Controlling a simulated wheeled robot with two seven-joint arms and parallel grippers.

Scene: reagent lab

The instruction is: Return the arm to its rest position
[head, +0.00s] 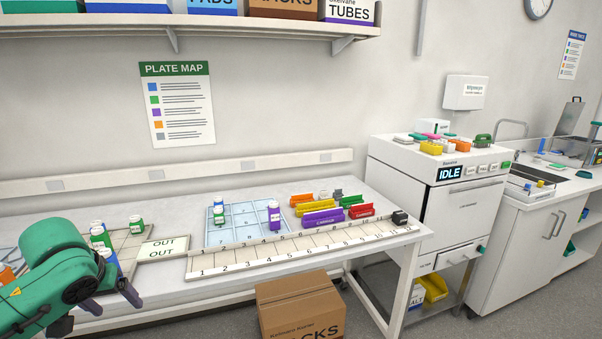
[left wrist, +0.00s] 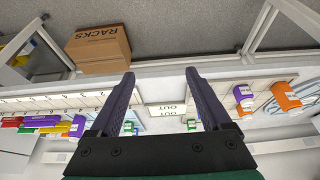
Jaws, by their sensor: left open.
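My left gripper (head: 112,298) is at the lower left in the head view, over the bench's front edge beside several bottles. In the left wrist view its two dark fingers (left wrist: 160,92) are spread apart with nothing between them. The OUT plate (left wrist: 167,109) shows beyond the fingers. The left arm (head: 55,275) is green and covers part of the bench's left end. My right gripper is in neither view.
Bottles with green labels (head: 136,224) stand left of the OUT plate (head: 163,248). A blue numbered grid (head: 235,229) holds several bottles. A numbered strip (head: 290,248) runs along the front of the bench. A cardboard box (head: 300,306) stands below on the floor.

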